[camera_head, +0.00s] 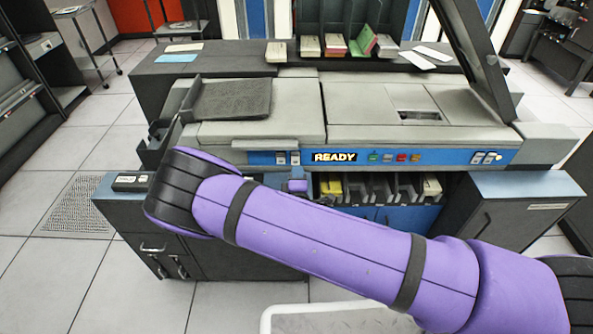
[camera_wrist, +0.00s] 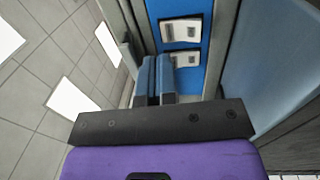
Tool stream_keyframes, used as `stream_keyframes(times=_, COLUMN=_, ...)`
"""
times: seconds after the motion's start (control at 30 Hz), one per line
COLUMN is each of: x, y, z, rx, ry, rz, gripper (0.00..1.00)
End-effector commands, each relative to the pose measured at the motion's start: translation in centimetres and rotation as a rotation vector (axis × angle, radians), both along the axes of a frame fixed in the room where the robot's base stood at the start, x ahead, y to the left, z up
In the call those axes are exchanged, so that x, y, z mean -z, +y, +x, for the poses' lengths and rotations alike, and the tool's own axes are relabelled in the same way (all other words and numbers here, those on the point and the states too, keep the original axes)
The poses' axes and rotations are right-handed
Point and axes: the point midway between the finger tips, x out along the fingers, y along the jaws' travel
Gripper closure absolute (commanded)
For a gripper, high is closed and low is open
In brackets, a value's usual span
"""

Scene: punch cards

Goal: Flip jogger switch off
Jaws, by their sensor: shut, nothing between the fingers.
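My gripper (camera_wrist: 157,62) is shut and empty in the wrist view, its two blue-grey fingers side by side. They point at a blue panel (camera_wrist: 181,8) with two pale rocker switches, an upper one (camera_wrist: 180,31) and a lower one (camera_wrist: 186,59). The fingertips are just left of the lower switch; I cannot tell whether they touch it. In the head view two switches (camera_head: 287,157) sit on the panel left of the lit READY sign (camera_head: 335,157). My arm hides most of the gripper there. No readable label shows which switch is the jogger's, and their positions are unclear.
Coloured buttons (camera_head: 388,157) and another switch pair (camera_head: 485,157) lie farther right on the panel. Below are card pockets (camera_head: 380,187). A small black box (camera_head: 131,182) rests on the left cabinet. Open floor (camera_head: 50,270) lies at left.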

Motion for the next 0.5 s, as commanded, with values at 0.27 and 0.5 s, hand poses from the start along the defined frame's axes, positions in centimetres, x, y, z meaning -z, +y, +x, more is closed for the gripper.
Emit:
stream_keyframes(times=0.27, x=-0.5, y=0.3, z=-4.0, rx=-0.002, ry=0.001, rz=0.001, gripper=1.0)
stream_keyframes(times=0.5, x=-1.0, y=0.4, z=-7.0, rx=-0.001, ry=0.0, rz=0.001, gripper=1.0)
